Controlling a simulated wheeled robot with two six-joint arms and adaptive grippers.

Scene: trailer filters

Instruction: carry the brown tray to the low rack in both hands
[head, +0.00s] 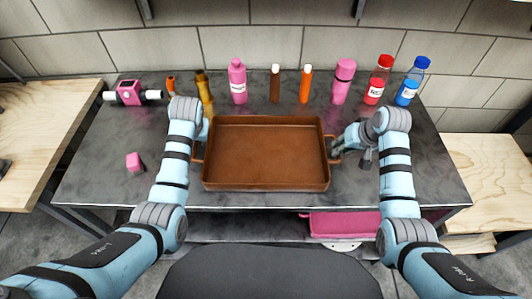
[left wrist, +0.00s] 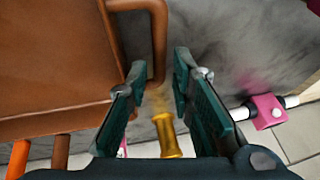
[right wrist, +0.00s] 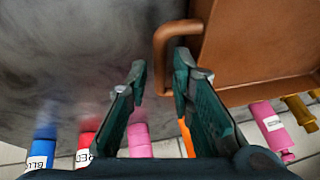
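The brown tray (head: 265,185) lies flat on the dark metal table, empty, with a loop handle at each short side. My left gripper (left wrist: 158,82) is open at the tray's left handle (left wrist: 158,38); the handle's outer bar lies at the gap between the fingertips. My right gripper (right wrist: 158,68) is open at the right handle (right wrist: 160,48), whose outer bar also lies at the gap between the fingertips. Contact cannot be told in either wrist view. In the head view, my left gripper (head: 204,138) is partly hidden by its arm. I cannot identify the low rack for certain.
Behind the tray stand a pink bottle (head: 238,85), an orange tube (head: 305,85), a red-capped bottle (head: 378,80) and a blue-capped bottle (head: 411,82). A pink item (head: 342,224) sits below the table's front edge. Wooden surfaces flank the table (head: 100,185).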

